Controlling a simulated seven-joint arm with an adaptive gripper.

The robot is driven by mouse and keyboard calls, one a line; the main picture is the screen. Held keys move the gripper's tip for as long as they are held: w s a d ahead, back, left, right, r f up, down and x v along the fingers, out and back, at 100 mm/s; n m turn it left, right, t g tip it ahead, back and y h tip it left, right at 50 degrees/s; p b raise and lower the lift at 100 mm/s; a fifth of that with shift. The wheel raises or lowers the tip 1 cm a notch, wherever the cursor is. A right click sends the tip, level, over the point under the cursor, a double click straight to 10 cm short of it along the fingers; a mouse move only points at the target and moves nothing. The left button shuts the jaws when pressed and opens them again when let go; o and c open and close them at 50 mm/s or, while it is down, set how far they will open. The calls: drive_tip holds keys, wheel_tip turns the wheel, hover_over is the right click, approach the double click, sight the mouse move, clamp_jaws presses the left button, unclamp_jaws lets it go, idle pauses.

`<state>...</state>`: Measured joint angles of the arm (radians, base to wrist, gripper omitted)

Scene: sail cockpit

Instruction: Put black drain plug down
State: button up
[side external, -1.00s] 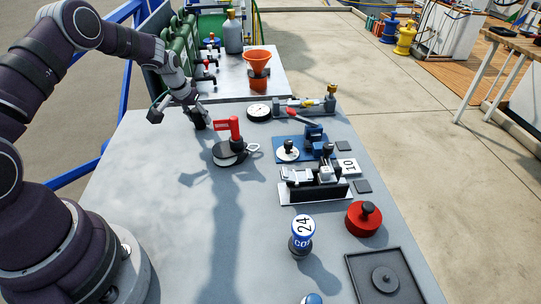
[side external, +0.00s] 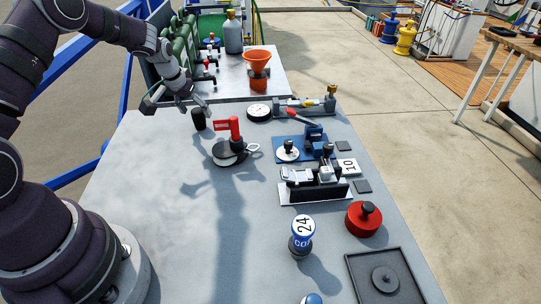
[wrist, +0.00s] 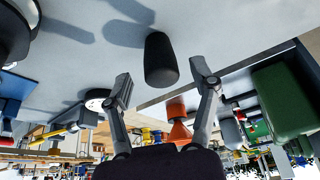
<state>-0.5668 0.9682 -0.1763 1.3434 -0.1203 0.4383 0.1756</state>
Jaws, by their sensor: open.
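The black drain plug (side external: 198,119) stands upright on the grey table, near its far left edge, just left of the red-handled black disc. It also shows in the wrist view (wrist: 160,60), where it looks like a dark tapered cylinder beyond the fingertips. My gripper (wrist: 163,85) is open, with a finger on each side and clear gaps between them and the plug. In the side view my gripper (side external: 193,103) is just above and behind the plug. Nothing is held between the fingers.
The red-handled black disc (side external: 232,150) is close on the right of the plug. A round gauge (side external: 259,112) and an orange funnel (side external: 257,64) are farther back. Green cylinders (side external: 178,48) stand behind at the left. The table's front left surface (side external: 150,180) is clear.

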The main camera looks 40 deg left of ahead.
drive_tip(key=s+d+r+m, duration=0.1)
drive_tip(key=s+d+r, duration=0.35)
drive_tip(key=r, duration=0.35)
drive_tip(key=s+d+r+m, duration=0.1)
drive_tip(key=s+d+r, duration=0.2)
drive_tip(key=d+r, duration=0.3)
drive_tip(key=s+d+r+m+h, duration=0.1)
drive_tip(key=s+d, duration=0.2)
drive_tip(key=s, duration=0.2)
drive_tip(key=s+d+r+m+t, duration=0.1)
drive_tip(key=s+d+r, duration=0.1)
drive_tip(key=s+d, duration=0.2)
drive_tip(key=shift+s+h, duration=0.4)
drive_tip(key=shift+s, duration=0.85)
